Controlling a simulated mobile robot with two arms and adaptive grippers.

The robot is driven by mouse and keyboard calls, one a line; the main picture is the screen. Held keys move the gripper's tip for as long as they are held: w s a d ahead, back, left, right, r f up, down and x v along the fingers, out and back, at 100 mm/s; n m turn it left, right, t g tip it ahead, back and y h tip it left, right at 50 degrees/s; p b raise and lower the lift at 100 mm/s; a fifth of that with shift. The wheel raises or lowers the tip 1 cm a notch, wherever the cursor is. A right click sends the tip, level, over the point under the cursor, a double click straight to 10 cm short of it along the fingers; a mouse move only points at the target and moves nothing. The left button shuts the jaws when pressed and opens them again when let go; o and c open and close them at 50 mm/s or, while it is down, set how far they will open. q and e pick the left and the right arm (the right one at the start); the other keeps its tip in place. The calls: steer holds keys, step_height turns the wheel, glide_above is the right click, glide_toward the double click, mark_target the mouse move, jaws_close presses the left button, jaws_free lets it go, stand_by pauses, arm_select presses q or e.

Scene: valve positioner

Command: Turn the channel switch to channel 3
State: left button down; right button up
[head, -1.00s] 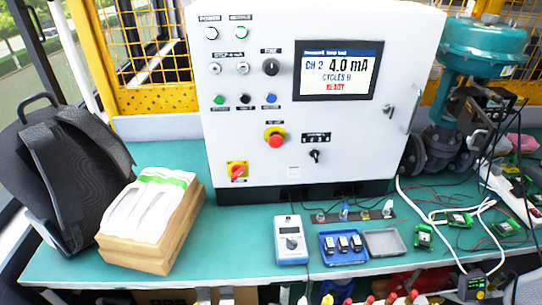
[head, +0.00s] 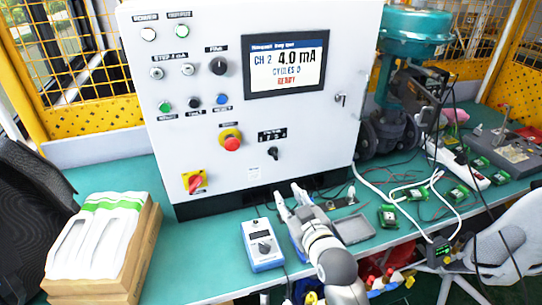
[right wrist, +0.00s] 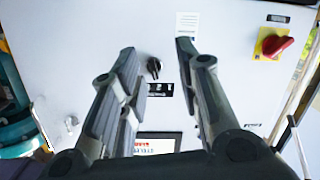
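The channel switch (head: 273,153) is a small black rotary knob on the white control cabinet, under a black label plate. It also shows in the right wrist view (right wrist: 153,67), where the picture is upside down. The display (head: 286,65) reads CH 2, 4.0 mA and a red READY. My right gripper (head: 289,194) is open and empty, in front of the cabinet's lower edge and below the switch in the head view. In the right wrist view its spread fingers (right wrist: 156,50) stand either side of the knob in the picture, with no visible contact. My left gripper is not in view.
Nearby on the cabinet are a red emergency button (head: 232,144), a red-yellow main switch (head: 195,182) and a black upper knob (head: 218,66). A blue-white meter (head: 262,245) and a grey tray (head: 353,229) lie on the green bench. A wooden box (head: 148,245) stands left.

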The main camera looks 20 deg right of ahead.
steer(key=t, duration=0.2)
glide_toward(275, 154)
steer(key=w, duration=0.4)
steer(key=w+p, duration=0.1)
steer(key=w, duration=0.4)
steer(key=shift+w+a+p, duration=0.2)
steer(key=shift+w+p, duration=0.05)
steer(key=shift+p, duration=0.05)
jaws_close()
